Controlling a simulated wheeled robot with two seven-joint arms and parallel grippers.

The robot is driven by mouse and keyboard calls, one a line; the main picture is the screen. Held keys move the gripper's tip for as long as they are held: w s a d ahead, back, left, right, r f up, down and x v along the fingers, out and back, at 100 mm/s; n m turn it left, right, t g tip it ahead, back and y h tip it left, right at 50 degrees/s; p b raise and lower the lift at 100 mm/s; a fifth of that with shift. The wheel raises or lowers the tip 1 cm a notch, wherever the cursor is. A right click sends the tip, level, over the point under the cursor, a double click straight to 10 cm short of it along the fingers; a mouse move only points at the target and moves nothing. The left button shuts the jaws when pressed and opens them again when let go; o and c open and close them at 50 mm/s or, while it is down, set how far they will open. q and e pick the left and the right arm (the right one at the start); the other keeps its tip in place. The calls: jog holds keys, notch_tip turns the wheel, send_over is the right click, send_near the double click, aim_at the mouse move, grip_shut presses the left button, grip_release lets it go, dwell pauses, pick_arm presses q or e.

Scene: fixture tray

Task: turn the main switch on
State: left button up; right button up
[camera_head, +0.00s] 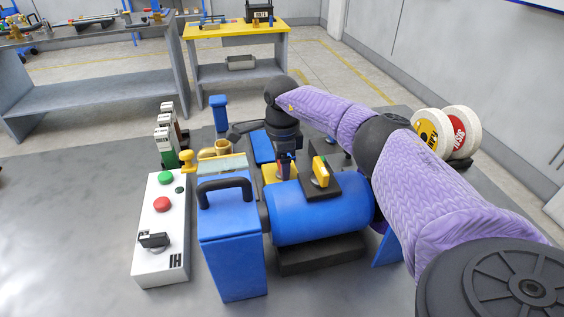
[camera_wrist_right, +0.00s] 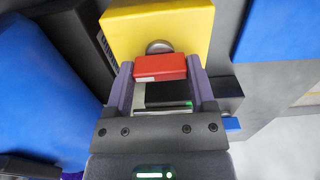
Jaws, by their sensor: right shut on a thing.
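A yellow block (camera_wrist_right: 162,25) with a red handle (camera_wrist_right: 160,68) on a round metal shaft fills the upper middle of the right wrist view. It looks like the main switch. My right gripper (camera_wrist_right: 159,74) has its purple fingers on both sides of the red handle and is shut on it. In the head view the yellow block (camera_head: 269,174) is partly hidden behind my right gripper (camera_head: 284,172), which points down at it beside the blue tank. The handle's exact angle is hard to tell. My left gripper is not in view.
A blue tank (camera_head: 312,217) carries a black plate with a yellow lever (camera_head: 320,172). A blue box with a black handle (camera_head: 231,250) stands left of it. A white control box (camera_head: 158,234) with green and red buttons lies further left.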

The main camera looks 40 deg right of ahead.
jog(key=o, duration=1.2)
notch_tip(320, 180, up, 10)
jog(key=p, duration=0.2)
